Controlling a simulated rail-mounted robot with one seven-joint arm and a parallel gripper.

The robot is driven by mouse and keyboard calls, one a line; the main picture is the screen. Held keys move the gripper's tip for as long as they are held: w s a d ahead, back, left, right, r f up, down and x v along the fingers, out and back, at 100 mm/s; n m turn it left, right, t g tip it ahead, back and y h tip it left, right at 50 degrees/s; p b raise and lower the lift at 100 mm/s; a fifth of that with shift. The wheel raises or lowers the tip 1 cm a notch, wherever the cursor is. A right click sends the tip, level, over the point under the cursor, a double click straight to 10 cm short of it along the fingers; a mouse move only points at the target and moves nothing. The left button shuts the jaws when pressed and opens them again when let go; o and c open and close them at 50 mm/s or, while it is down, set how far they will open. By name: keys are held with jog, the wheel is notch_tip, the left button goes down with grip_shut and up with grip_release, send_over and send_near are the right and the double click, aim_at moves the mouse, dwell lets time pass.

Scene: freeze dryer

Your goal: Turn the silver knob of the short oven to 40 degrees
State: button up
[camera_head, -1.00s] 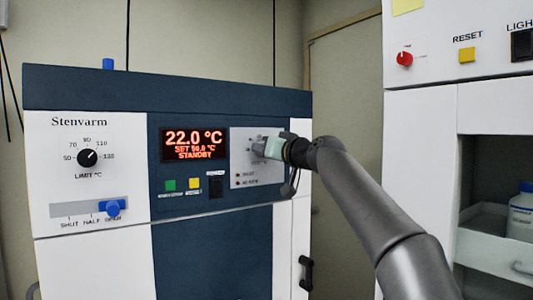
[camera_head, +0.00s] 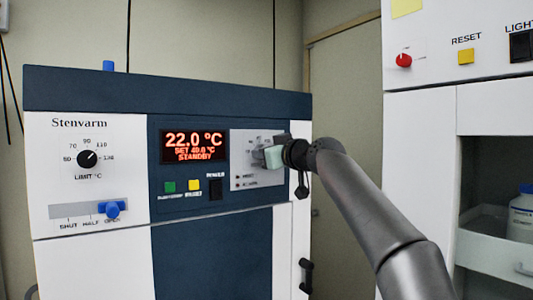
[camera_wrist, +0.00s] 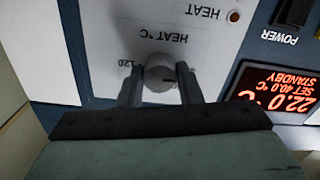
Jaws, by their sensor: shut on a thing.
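The short oven (camera_head: 190,105) has a dark blue and white front. Its silver knob (camera_wrist: 160,75) sits on a light panel marked HEAT °C, right of the display. My gripper (camera_wrist: 158,92) is shut on the silver knob, one finger on each side in the wrist view. In the head view my gripper (camera_head: 266,156) reaches the panel from the right and covers most of the knob. The red display (camera_head: 194,146) reads 22.0 °C, SET 40.0 °C, STANDBY. The display also shows upside down in the wrist view (camera_wrist: 270,90).
A black LIMIT °C knob (camera_head: 87,158) and a blue slider (camera_head: 113,209) are on the oven's left side. Green (camera_head: 170,187) and yellow (camera_head: 194,185) buttons and a black switch (camera_head: 215,189) lie below the display. A taller white cabinet (camera_head: 425,150) stands at right.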

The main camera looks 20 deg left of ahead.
jog(key=shift+f, duration=0.1)
jog(key=o, duration=1)
jog(key=shift+b+v, duration=5.35)
jog(key=shift+v, duration=3.35)
